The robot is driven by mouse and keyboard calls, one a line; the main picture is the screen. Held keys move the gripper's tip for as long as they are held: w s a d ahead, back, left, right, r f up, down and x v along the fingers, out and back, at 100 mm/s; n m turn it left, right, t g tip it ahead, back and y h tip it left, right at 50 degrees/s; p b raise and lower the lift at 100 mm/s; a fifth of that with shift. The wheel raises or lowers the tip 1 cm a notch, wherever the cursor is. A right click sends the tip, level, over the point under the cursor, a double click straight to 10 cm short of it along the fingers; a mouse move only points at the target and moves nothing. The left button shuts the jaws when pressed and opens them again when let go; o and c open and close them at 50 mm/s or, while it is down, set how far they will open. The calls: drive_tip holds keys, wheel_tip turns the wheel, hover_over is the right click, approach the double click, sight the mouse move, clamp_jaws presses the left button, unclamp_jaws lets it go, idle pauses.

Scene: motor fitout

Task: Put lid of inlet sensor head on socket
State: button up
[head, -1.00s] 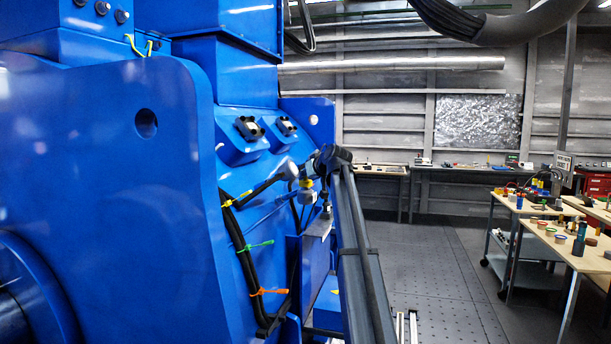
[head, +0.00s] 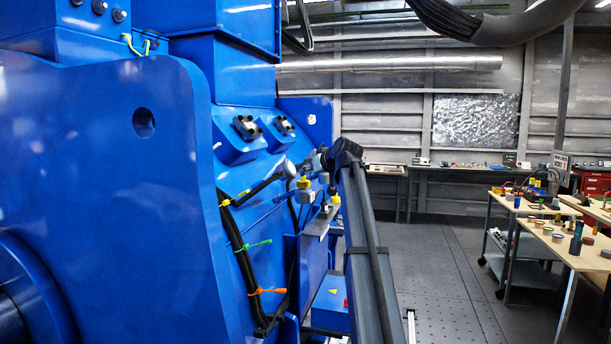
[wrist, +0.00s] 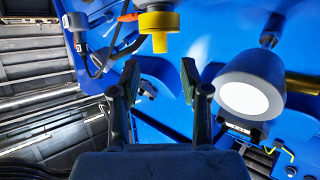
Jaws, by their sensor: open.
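In the wrist view, a yellow-and-grey sensor head (wrist: 158,22) with a narrower yellow stub shows at the top, beyond my fingertips. My gripper (wrist: 159,75) is open, with nothing between its two fingers and a gap to the sensor head. In the head view, a yellow cap-like part (head: 304,183) on a grey body (head: 306,196) shows beside the blue machine, just left of my arm's end. I cannot tell which part is the lid or which is the socket. My fingers are not clear in the head view.
A round grey lamp-like part with a bright face (wrist: 252,88) is close to the right of my fingers. The blue machine (head: 110,180) fills the left, with black cables (head: 245,265) along it. Work tables (head: 550,235) stand far right; the floor between is open.

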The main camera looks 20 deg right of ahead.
drive_tip(key=v, duration=0.5)
drive_tip(key=shift+s+r, duration=0.15)
drive_tip(key=shift+s, duration=0.2)
